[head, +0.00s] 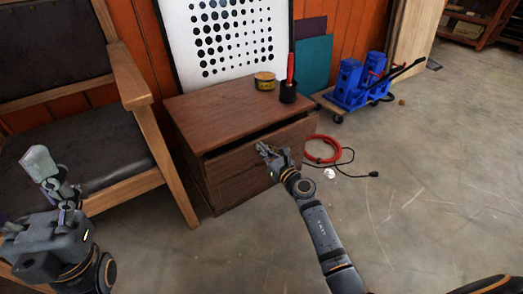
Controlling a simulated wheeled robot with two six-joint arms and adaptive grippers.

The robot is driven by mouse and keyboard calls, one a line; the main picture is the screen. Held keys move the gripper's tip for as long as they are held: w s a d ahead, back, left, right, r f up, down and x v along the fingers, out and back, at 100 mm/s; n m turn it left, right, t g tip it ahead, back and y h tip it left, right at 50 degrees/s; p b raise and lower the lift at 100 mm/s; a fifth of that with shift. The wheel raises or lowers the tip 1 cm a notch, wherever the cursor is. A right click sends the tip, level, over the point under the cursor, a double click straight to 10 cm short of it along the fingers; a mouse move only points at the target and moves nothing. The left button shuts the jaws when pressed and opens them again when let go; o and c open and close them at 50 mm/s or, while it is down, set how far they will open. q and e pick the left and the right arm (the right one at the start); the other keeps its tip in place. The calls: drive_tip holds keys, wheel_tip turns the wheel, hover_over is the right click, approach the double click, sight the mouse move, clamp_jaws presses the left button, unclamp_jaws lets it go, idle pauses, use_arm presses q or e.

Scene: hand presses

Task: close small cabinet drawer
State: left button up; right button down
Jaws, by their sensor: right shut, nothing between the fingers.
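The small brown wooden cabinet (196,110) stands against the orange wall. Its top drawer (238,156) is pulled out a little, with a dark gap showing above its front. My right gripper (264,150) is shut and empty, at the drawer front near its middle; I cannot tell whether it touches it. A lower drawer front (240,188) is below and looks shut. My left gripper (40,163) is raised at the left, in front of the chair and apart from the cabinet; its finger state is unclear.
A tin (265,81) and a dark cup with a red-handled tool (289,88) stand on the cabinet. A wooden chair (135,80) is close on the left. A red coil (322,149) and black cable lie right of the cabinet. Blue presses (350,84) stand behind; right floor is clear.

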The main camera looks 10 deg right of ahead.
drive_tip(key=shift+w+a, duration=0.1)
drive_tip(key=shift+w, duration=0.15)
drive_tip(key=x, duration=0.2)
drive_tip(key=shift+w+a, duration=0.1)
drive_tip(key=shift+w, duration=0.2)
